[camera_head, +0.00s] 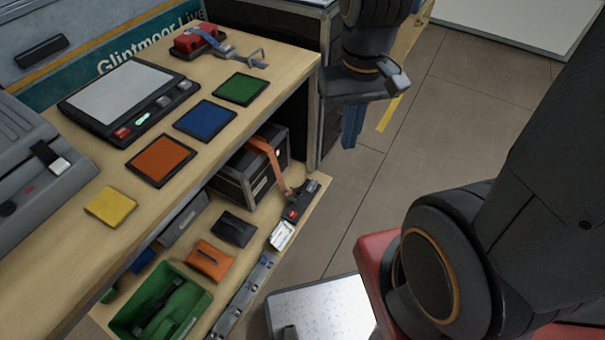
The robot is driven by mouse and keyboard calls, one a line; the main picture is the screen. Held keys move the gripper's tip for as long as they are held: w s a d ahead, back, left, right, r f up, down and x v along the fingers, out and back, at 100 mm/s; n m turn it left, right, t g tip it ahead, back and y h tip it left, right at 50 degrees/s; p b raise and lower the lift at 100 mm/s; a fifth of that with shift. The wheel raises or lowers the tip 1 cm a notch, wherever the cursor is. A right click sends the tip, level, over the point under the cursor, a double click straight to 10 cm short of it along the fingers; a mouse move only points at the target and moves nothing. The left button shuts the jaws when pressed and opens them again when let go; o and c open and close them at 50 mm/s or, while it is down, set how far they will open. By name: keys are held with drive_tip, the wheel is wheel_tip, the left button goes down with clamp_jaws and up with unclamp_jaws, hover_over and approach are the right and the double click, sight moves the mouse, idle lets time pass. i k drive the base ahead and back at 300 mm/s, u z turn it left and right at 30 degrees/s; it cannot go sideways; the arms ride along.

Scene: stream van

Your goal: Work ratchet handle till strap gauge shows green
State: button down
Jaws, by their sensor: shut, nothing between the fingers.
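An orange strap (266,152) runs over a black case (250,175) on the lower shelf and down its front. It ends at a dark ratchet (300,203) near the shelf's front edge, with a small red patch showing on it. I cannot tell the handle's angle. A small white-faced piece (281,235) lies just below the ratchet; its markings are too small to read. I see no green on either. My gripper (351,128) hangs with blue fingers shut and empty, above the floor, to the right of the case and apart from the ratchet.
The worktop above carries a scale-like device (128,92), orange (160,159), blue (206,120) and green (241,89) pads, and a red clamp-like item (197,41). A green tray (192,290) and orange pouch (209,260) share the shelf. Floor (390,170) right of the shelf is open.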

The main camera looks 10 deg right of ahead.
sight(301, 189)
drive_tip(key=z, duration=0.8)
drive_tip(key=k, duration=1.05)
drive_tip(key=z, duration=1)
drive_tip(key=k, duration=0.3)
drive_tip(key=z, duration=0.25)
drive_tip(key=i, duration=1.75)
drive_tip(key=u, duration=1.45)
drive_tip(key=i, duration=0.45)
drive_tip(key=u, duration=0.5)
